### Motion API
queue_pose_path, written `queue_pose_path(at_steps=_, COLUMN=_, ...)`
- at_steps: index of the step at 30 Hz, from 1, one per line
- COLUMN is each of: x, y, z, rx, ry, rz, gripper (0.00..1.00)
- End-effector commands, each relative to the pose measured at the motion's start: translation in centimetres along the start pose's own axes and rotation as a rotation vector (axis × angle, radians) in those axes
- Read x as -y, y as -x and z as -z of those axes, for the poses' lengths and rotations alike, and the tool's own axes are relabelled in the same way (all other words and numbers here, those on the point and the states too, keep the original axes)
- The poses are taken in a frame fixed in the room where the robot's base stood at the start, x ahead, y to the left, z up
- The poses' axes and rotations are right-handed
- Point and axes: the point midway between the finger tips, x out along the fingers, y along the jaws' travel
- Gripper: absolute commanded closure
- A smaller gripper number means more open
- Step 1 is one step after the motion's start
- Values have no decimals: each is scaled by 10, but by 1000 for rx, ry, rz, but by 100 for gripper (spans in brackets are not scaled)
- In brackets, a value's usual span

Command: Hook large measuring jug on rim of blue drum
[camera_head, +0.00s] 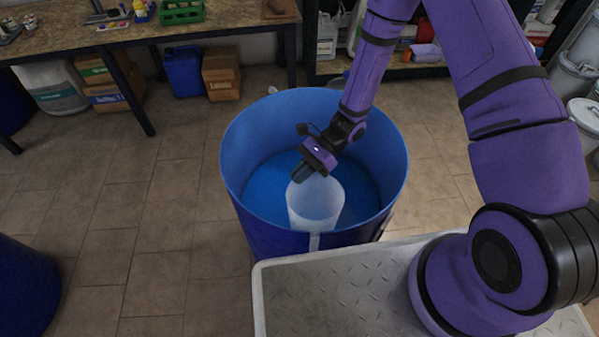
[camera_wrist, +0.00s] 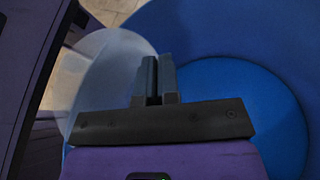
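The large measuring jug (camera_head: 316,205) is whitish and translucent, inside the blue drum (camera_head: 240,165) at its near wall. Its mouth faces up. A pale strip, apparently its handle (camera_head: 314,241), shows outside the drum's near rim, so the jug seems to straddle that rim. My gripper (camera_head: 298,177) reaches down into the drum at the jug's far left edge. The jug's underside and exact rim contact are hidden.
A grey metal platform (camera_head: 330,290) lies just in front of the drum. Another blue drum (camera_head: 22,290) stands at lower left. A workbench (camera_head: 130,32), cardboard boxes (camera_head: 220,73) and a blue canister (camera_head: 183,72) are behind. Floor left of the drum is clear.

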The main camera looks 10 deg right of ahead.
Motion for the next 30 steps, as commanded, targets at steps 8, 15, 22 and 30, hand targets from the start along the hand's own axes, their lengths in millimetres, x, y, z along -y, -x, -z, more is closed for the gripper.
queue_pose_path(at_steps=8, x=0, y=0, z=0, rx=0, ry=0, rz=0, gripper=100)
queue_pose_path(at_steps=15, x=0, y=0, z=0, rx=0, ry=0, rz=0, gripper=67)
queue_pose_path(at_steps=22, x=0, y=1, z=0, rx=0, ry=0, rz=0, gripper=67)
queue_pose_path(at_steps=30, x=0, y=31, z=0, rx=-2, ry=1, rz=4, gripper=67)
